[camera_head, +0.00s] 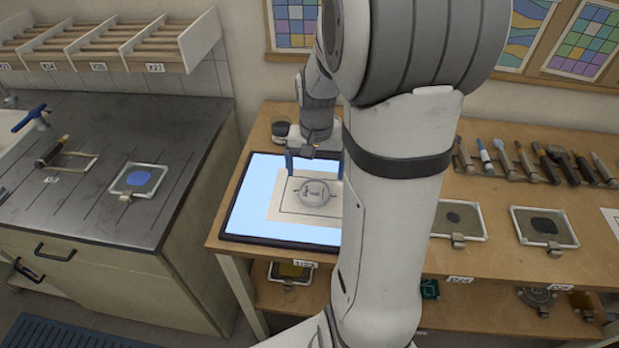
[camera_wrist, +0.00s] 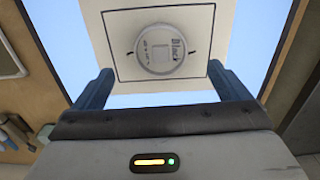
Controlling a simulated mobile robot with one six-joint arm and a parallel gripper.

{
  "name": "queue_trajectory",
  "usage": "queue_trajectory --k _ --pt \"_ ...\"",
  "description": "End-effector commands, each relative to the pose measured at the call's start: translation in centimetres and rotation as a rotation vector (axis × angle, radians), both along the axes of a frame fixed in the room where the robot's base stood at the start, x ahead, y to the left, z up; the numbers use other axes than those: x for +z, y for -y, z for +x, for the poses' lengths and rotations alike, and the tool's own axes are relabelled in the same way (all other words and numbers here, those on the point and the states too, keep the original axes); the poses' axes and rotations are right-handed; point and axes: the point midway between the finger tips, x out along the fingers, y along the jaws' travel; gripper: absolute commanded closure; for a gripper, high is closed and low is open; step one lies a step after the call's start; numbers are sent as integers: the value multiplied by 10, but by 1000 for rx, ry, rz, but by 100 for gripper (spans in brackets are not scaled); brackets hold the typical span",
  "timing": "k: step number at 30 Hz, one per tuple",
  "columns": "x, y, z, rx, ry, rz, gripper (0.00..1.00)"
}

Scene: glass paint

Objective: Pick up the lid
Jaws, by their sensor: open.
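A round, pale grey lid (camera_head: 314,193) with dark writing lies flat on a white sheet on the lit panel. In the wrist view the lid (camera_wrist: 161,50) reads "Black" and sits inside a thin drawn frame. My gripper (camera_head: 315,166) points down over the panel, just behind the lid in the head view. Its blue fingers are apart and empty. In the wrist view the lid lies ahead of the gap between the fingertips (camera_wrist: 160,73), not touching them. The height of the fingertips above the sheet is hard to judge.
The lit panel (camera_head: 250,227) has a dark rim and sits on a wooden bench. A small dark jar (camera_head: 281,129) stands behind it. Framed trays (camera_head: 544,227) and a row of tools (camera_head: 548,160) lie to the right. My arm hides the bench's middle.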

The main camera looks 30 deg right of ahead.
Motion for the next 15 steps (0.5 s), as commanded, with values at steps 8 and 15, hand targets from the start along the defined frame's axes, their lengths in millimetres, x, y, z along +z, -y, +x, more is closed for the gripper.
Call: queue_trajectory --k 8,15 --pt "-31 1 0 0 -4 1 5" --pt "-63 2 2 0 -2 0 5"
